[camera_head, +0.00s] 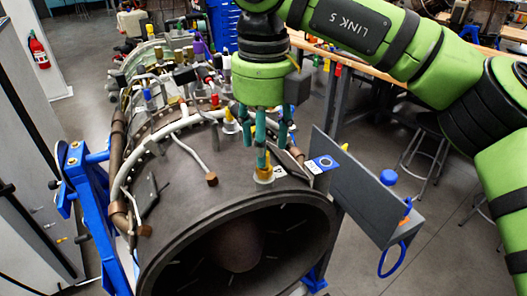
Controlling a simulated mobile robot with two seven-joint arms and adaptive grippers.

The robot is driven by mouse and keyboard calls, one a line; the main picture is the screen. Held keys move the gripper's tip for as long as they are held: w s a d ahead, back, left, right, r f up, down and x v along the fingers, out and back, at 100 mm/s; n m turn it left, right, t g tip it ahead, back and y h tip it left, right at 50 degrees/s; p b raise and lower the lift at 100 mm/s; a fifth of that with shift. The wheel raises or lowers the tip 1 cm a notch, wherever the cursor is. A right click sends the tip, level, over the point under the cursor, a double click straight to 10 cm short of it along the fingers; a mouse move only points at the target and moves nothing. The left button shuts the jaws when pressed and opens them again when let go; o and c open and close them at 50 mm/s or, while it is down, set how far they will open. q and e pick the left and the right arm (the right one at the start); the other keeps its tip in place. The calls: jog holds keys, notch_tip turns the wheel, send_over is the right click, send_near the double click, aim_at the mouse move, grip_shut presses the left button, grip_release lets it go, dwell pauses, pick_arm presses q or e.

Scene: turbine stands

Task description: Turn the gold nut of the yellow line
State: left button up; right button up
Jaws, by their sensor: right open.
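My right gripper (264,148) comes down from the top on the green arm, its teal fingers pointing down and apart. Directly below it, a gold nut (264,177) with a yellow fitting sits on top of the dark turbine casing (205,210). The fingertips are at or just above this nut; I cannot tell whether they touch it, as one finger partly covers the fitting. A second gold nut (230,127) with a yellow top stands farther back on the casing, left of the fingers. My left gripper is not in view.
A grey line with a brown end (212,180) lies on the casing left of the gripper. A grey bracket box (372,200) with a blue cap and blue loop stands at the right. The blue stand (77,190) is at the left. Pipes and coloured fittings crowd the casing's rear.

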aim_at(264, 171)
jog(key=f, duration=0.2)
jog(key=w+f+p, duration=0.1)
jog(key=f, duration=0.1)
jog(key=shift+d, duration=0.15)
jog(key=shift+f, duration=0.5)
jog(key=shift+s, duration=0.25)
jog(key=shift+w, duration=0.15)
grip_shut()
jog(key=shift+f+n+b, duration=0.25)
jog(key=shift+n+b, duration=0.35)
jog(key=shift+n, duration=0.2)
jog(key=shift+r+n, duration=0.15)
jog(key=shift+n, duration=0.45)
